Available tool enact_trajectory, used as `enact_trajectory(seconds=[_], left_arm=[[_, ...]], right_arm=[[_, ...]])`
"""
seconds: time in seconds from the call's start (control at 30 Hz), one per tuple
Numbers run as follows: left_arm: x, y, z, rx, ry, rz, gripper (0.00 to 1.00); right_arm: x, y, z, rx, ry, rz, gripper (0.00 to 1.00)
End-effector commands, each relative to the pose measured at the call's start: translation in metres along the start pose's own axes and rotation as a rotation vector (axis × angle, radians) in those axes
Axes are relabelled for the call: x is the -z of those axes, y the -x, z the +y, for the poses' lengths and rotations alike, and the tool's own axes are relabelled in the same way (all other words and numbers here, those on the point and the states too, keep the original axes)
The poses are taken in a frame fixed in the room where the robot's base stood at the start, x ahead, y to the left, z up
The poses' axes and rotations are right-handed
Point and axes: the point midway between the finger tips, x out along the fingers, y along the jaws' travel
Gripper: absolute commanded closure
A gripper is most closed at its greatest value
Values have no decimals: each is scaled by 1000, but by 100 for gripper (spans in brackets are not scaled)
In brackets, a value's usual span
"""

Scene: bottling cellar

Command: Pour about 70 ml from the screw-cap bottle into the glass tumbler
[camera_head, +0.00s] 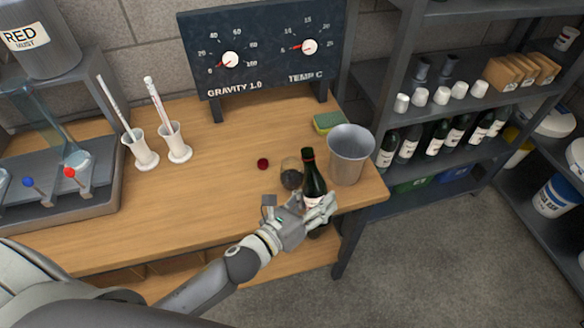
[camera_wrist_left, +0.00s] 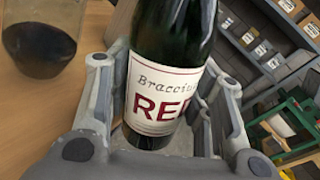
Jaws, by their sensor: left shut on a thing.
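The dark green screw-cap bottle (camera_head: 311,175) is near the table's front right edge, roughly upright. My left gripper (camera_head: 318,206) is shut around its lower body. In the left wrist view the bottle (camera_wrist_left: 172,35), with its white and red label, sits between the fingers of my left gripper (camera_wrist_left: 165,100). The glass tumbler (camera_head: 291,174) stands just left of the bottle and holds dark liquid. It also shows in the left wrist view (camera_wrist_left: 40,42), apart from the bottle. A small dark red round thing (camera_head: 263,164), perhaps the cap, lies left of the tumbler. My right gripper is not in view.
A grey metal bucket (camera_head: 349,153) stands close right of the bottle. A green and yellow sponge (camera_head: 328,122) lies behind. Two white holders (camera_head: 143,150) with rods, a grey rack (camera_head: 75,208) and a gauge board (camera_head: 265,50) line the table, whose middle is clear. Shelves stand right.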

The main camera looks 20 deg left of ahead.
Motion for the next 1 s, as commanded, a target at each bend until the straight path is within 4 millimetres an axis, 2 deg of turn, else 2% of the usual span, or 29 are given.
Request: enact_trajectory(seconds=[0.1,0.4,0.63,1.0], left_arm=[[3,-2,4,3,-97,-30,90],[0,-3,10,3,-298,-83,90],[-2,-4,12,5,-369,-102,90],[-4,-4,12,5,-382,-105,90]], right_arm=[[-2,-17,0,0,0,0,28],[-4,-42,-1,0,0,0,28],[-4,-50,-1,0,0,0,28],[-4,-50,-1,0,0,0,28]])
